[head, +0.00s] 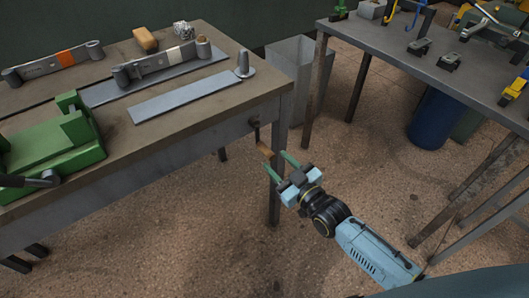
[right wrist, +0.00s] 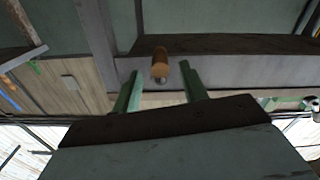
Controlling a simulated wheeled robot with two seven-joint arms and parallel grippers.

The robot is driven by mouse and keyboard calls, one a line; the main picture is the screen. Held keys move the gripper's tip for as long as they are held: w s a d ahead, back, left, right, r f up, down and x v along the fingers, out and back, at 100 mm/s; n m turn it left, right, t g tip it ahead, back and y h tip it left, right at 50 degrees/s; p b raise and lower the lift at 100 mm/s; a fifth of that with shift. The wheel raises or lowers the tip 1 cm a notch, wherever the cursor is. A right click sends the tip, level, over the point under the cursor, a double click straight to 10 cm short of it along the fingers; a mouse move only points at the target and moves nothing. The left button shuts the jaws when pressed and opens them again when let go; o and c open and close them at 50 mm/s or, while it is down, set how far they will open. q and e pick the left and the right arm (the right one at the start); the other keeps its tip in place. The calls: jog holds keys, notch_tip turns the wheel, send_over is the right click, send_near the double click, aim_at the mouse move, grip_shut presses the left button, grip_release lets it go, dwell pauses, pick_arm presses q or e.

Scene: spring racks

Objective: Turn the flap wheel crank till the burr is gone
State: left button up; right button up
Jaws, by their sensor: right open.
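The crank (head: 256,132) hangs at the right end of the left bench, below its top, with a brown wooden handle (head: 265,151). My right gripper (head: 273,159) is open, its two green fingers pointing at the handle. In the right wrist view, the handle (right wrist: 160,64) shows between the spread fingertips, with a gap on each side. I cannot tell how deep it sits between them. A flat steel strip (head: 190,97) lies on the bench top near the crank end. I cannot make out the flap wheel or a burr. My left gripper is not in view.
The left bench (head: 205,140) also holds a green vise (head: 55,140), leaf springs (head: 160,62) and a tan block (head: 146,39). A grey bin (head: 290,65) stands behind its right end. A second bench (head: 400,60) stands at right, over a blue drum (head: 433,118). Floor between is open.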

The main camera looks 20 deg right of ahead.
aim_at(265, 150)
jog(key=b+x, duration=0.1)
jog(key=x, duration=0.4)
jog(key=shift+w+a+f, duration=0.1)
jog(key=shift+w+a, duration=0.05)
jog(key=shift+w, duration=0.15)
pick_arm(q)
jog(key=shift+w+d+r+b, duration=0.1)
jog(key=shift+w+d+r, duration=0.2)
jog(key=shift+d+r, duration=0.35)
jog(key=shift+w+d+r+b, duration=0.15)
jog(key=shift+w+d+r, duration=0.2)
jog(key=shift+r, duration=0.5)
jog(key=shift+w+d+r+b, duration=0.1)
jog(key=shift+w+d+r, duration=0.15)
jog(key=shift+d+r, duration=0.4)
pick_arm(e)
jog(key=shift+w+a, duration=0.15)
jog(key=shift+w, duration=0.4)
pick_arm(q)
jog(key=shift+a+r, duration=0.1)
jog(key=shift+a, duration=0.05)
pick_arm(e)
jog(key=shift+c, duration=0.2)
grip_shut()
